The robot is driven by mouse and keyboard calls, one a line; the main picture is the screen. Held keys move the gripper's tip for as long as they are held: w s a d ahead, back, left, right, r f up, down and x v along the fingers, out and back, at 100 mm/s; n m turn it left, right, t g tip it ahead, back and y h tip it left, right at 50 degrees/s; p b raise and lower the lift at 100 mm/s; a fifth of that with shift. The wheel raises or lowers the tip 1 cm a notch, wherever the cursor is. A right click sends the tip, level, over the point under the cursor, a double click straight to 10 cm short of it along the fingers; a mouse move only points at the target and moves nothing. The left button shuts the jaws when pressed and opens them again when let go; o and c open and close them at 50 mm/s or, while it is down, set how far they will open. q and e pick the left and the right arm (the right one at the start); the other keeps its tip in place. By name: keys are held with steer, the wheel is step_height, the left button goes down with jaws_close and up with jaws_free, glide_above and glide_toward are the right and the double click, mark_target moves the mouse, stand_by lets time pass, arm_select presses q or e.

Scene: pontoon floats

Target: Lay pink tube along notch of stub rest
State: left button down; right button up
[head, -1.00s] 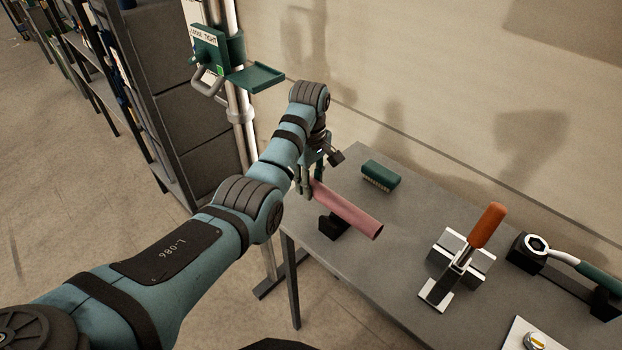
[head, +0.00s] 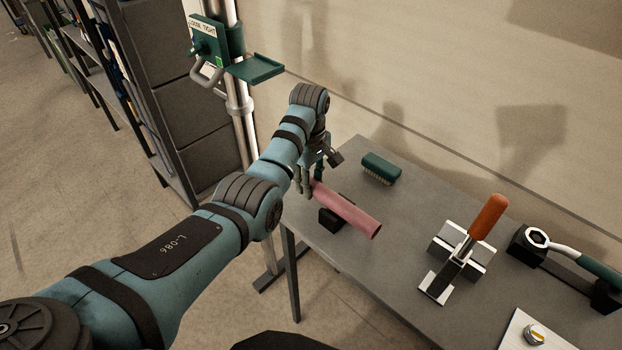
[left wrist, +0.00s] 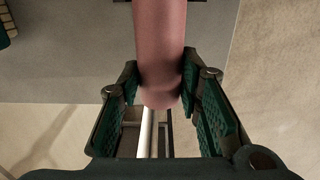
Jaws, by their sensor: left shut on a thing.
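The pink tube (head: 348,212) slopes down to the right above the table. My left gripper (head: 310,180) is shut on its left end; in the left wrist view the tube (left wrist: 160,50) runs between the two fingers (left wrist: 165,95). The stub rest (head: 330,221) is a small black block on the table, below and partly behind the tube. The tube crosses over its top, so its notch is hidden. I cannot tell whether tube and rest touch. My right gripper is not in view.
On the grey table (head: 390,262) are a green brush (head: 381,168), an orange-handled clamp (head: 487,218) and a ring wrench (head: 538,238) on black supports. A pole with a green tray (head: 255,68) stands behind my left arm. Bare tabletop lies right of the tube.

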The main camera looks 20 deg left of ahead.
arm_select(q)
steer(key=shift+f, duration=0.35)
steer(key=c, duration=1.1)
jaws_free()
steer(key=shift+r, duration=0.1)
step_height(320, 180, up, 7)
steer(key=shift+r, duration=0.2)
